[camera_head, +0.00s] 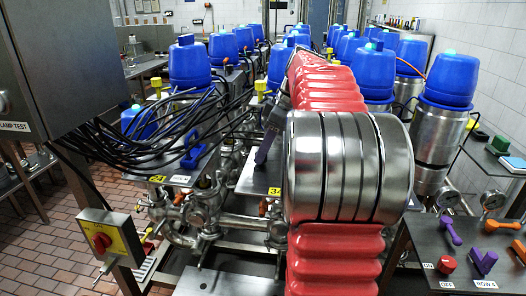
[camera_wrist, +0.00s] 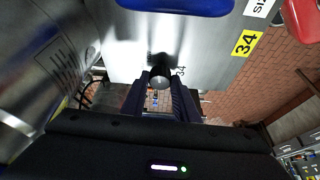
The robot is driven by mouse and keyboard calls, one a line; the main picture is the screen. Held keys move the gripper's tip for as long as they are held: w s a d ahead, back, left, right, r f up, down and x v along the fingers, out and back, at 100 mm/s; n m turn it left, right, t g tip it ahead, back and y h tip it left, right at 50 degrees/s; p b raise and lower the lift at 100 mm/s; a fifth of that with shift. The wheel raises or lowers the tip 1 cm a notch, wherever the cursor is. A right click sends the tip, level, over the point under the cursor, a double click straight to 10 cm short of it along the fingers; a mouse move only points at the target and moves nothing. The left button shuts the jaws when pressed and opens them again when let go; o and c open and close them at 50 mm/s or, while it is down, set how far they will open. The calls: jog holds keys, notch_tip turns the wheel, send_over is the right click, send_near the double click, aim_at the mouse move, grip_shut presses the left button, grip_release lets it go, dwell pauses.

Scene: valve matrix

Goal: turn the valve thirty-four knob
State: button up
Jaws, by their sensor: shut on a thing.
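The valve thirty-four knob (camera_wrist: 160,75) is a small dark, rounded knob on a brushed metal panel (camera_wrist: 205,45) in the wrist view. A yellow label reading 34 (camera_wrist: 245,43) sits to its right on the panel. My gripper (camera_wrist: 160,92) has its two dark ribbed fingers on either side of the knob and is shut on it. In the head view, the yellow 34 label (camera_head: 274,191) shows partly beside my red-sleeved arm.
Blue-capped valve cylinders (camera_head: 189,64) stand in rows, with one close at the right (camera_head: 447,80). Black cables (camera_head: 150,120) hang at the left. A control panel (camera_head: 460,262) with coloured levers is at lower right. A yellow switch box (camera_head: 110,236) is at lower left.

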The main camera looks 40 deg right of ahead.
dwell(0.5)
jog(key=o, duration=1.1)
jog(key=shift+c, duration=0.2)
jog(key=shift+r, duration=0.1)
jog(key=v, duration=1.3)
jog(key=shift+s+d+r, duration=0.15)
jog(key=shift+s+r, duration=0.05)
